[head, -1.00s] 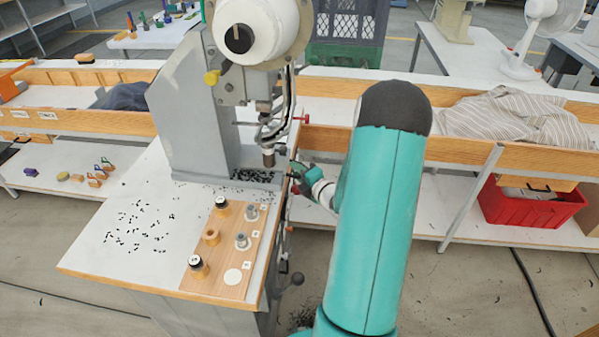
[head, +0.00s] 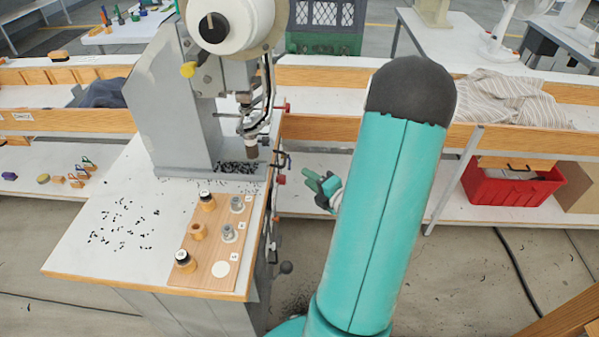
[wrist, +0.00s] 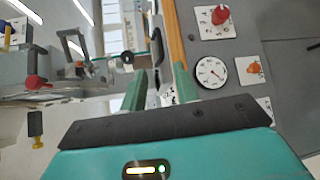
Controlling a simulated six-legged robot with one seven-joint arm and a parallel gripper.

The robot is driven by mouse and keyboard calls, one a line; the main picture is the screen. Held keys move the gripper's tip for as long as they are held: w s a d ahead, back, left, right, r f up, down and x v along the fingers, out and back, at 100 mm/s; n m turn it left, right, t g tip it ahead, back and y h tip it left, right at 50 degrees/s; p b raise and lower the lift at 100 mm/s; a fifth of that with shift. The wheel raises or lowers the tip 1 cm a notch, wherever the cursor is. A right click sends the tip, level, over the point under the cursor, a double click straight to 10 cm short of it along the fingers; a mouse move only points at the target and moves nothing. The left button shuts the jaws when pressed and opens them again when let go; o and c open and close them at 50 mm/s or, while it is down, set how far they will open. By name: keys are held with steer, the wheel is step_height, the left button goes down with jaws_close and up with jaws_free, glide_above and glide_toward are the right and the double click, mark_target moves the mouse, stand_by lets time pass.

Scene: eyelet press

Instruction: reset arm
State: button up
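My gripper (head: 319,184) has green fingers. In the head view it is to the right of the eyelet press (head: 180,120), with a gap to the press table's edge. Much of my gripper is hidden behind my teal arm. In the wrist view the two fingers of my gripper (wrist: 161,88) stand apart with nothing held between them. My arm reaches forward and is bent at the dark elbow.
The press table holds a wooden board (head: 212,262) with several pegs and dies, and scattered dark bits. A gauge (wrist: 211,72) and a red knob (wrist: 221,14) are on a grey panel. A red crate (head: 510,188) is at right. Open floor lies between.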

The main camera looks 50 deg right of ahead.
steer(key=shift+s, duration=0.5)
